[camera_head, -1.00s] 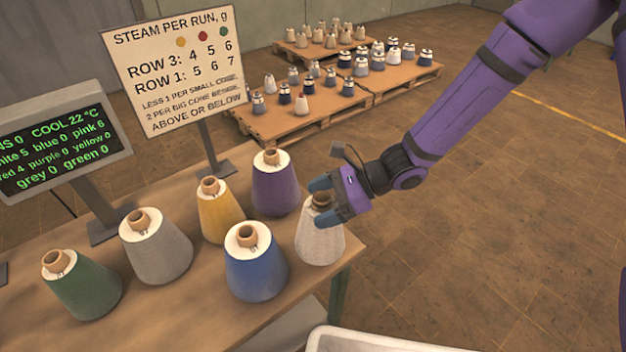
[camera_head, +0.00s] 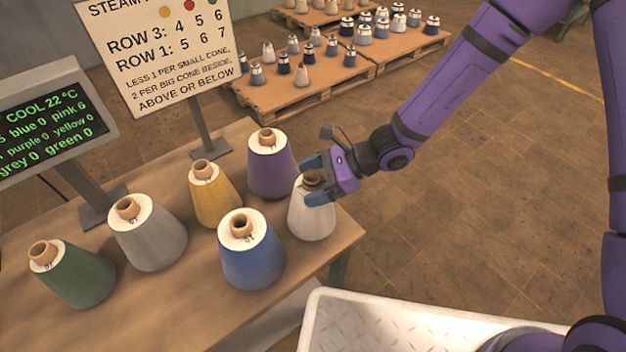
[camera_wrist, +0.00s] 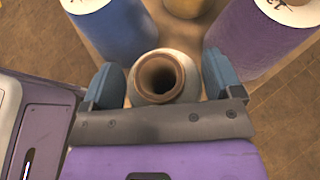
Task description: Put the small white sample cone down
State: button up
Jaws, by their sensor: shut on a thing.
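The small white cone (camera_head: 311,212) stands upright at the right end of the wooden table, right of the blue and purple cones. My gripper (camera_head: 314,186) is shut on the brown tube at its top. In the wrist view the cone's open tube (camera_wrist: 160,76) shows between my two blue fingertips (camera_wrist: 162,84). The cone's base appears to rest on the table top, close to its right edge. The fingers hide part of the tube in the head view.
The blue cone (camera_head: 250,258), purple cone (camera_head: 270,168), yellow cone (camera_head: 214,197), grey cone (camera_head: 150,238) and green cone (camera_head: 74,276) stand on the table (camera_head: 180,312). A sign (camera_head: 160,58) and a screen (camera_head: 50,130) stand behind. Pallets (camera_head: 330,82) with cones lie beyond.

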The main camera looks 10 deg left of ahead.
jog(key=shift+f, duration=0.3)
jog(key=o, duration=1.1)
jog(key=shift+c, duration=0.2)
jog(key=shift+d, duration=0.1)
jog(key=v, duration=1.2)
